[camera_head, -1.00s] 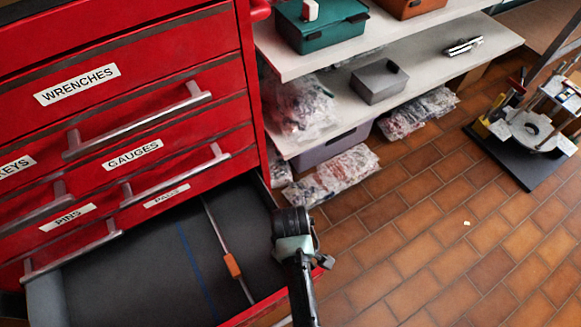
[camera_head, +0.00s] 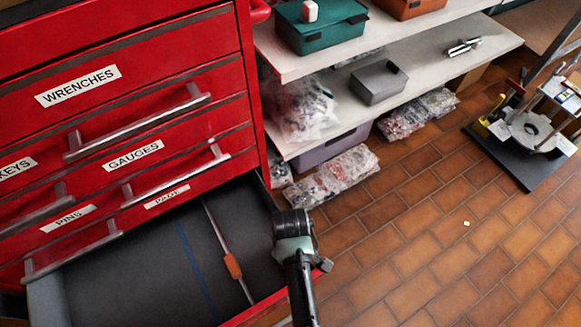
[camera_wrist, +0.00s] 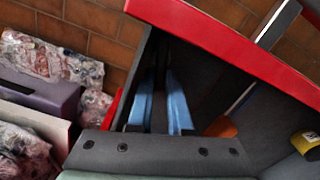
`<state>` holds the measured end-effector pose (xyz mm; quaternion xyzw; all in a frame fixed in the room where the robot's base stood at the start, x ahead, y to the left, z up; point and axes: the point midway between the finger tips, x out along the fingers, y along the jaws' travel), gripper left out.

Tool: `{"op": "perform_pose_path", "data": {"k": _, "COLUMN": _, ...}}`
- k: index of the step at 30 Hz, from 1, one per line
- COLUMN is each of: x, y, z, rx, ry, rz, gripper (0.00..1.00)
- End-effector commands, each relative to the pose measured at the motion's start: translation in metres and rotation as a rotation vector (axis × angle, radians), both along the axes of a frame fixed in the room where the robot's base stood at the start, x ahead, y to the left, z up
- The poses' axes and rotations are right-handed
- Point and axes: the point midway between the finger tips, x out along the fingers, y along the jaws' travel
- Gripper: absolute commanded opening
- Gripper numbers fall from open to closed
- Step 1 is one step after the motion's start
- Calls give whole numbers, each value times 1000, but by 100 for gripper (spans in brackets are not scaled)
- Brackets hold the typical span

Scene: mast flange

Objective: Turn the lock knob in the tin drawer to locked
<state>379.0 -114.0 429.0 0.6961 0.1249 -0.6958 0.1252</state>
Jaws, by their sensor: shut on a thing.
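The open drawer (camera_head: 120,285) is at the bottom of the red cabinet, with a dark liner; its small label is too blurred to read surely. My gripper (camera_wrist: 160,75) reaches down into the drawer's corner beside the red rim, in the wrist view. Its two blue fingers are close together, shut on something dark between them. This fits the lock knob, but its shape and setting are hidden by the fingers and shadow. In the head view my wrist (camera_head: 292,235) stands over the drawer's right side and hides the fingertips.
An orange piece (camera_head: 233,266) sits on a thin strip across the drawer. A yellow object (camera_wrist: 306,141) shows at the wrist view's right edge. Shelves with a teal box (camera_head: 320,28), a grey box (camera_head: 378,82) and bags stand right of the cabinet. The tiled floor (camera_head: 430,245) is largely clear.

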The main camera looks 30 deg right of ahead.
Motion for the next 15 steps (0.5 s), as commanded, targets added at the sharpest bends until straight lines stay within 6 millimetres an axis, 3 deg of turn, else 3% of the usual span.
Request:
{"op": "perform_pose_path", "data": {"k": 9, "x": 1, "y": -4, "z": 3, "rx": 2, "ry": 2, "rz": -290, "gripper": 0}}
{"op": "perform_pose_path", "data": {"k": 15, "x": 0, "y": -5, "z": 0, "rx": 2, "ry": 2, "rz": -334, "gripper": 0}}
